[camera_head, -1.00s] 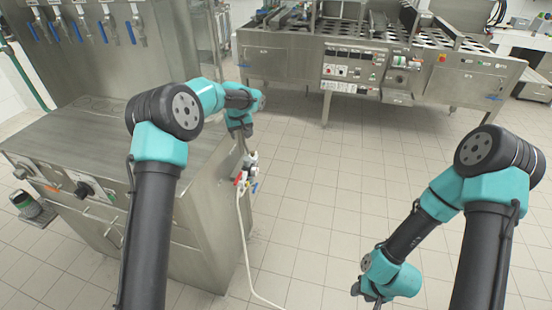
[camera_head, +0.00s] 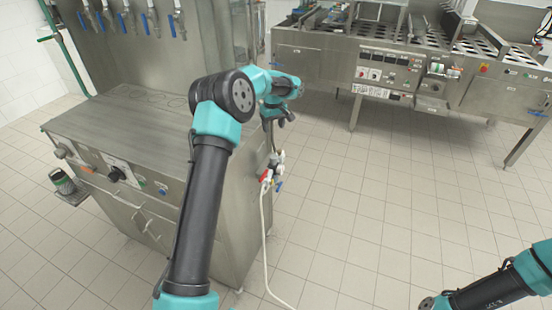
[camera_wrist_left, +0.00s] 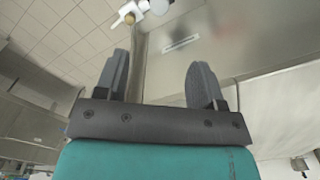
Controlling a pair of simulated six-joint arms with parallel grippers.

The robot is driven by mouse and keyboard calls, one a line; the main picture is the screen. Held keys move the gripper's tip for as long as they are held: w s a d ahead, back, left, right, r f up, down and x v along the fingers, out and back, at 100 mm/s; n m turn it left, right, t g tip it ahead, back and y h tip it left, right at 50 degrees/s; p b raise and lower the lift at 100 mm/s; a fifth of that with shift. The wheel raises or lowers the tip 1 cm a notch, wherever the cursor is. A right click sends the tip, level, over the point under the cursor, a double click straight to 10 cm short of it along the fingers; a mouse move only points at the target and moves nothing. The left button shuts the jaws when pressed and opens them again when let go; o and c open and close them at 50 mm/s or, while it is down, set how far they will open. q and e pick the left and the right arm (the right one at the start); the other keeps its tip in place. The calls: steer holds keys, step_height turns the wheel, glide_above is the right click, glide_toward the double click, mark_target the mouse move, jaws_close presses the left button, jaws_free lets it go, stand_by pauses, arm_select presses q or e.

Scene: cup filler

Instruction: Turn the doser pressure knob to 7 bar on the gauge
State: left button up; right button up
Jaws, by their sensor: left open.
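My left gripper (camera_head: 273,136) hangs with its fingers apart beside the right side wall of a steel cabinet, above a small valve cluster. In the left wrist view its two grey fingers (camera_wrist_left: 161,72) are spread with nothing between them. The cluster has white fittings (camera_head: 279,156) and a red part (camera_head: 266,175). In the left wrist view a white fitting (camera_wrist_left: 128,14) with a brass end lies beyond the fingertips, apart from them. I cannot tell which part is the pressure knob, and no gauge reading is legible.
The steel cabinet (camera_head: 128,118) has a black front knob (camera_head: 116,174). A white hose (camera_head: 263,225) runs from the cluster to the floor. A large steel machine (camera_head: 405,68) stands at the back right. The tiled floor (camera_head: 345,210) between is clear.

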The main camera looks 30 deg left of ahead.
mark_target(274, 157)
arm_select(q)
step_height(274, 157, down, 17)
steer(key=shift+f, duration=0.2)
stand_by(0.5)
steer(key=c, duration=0.9)
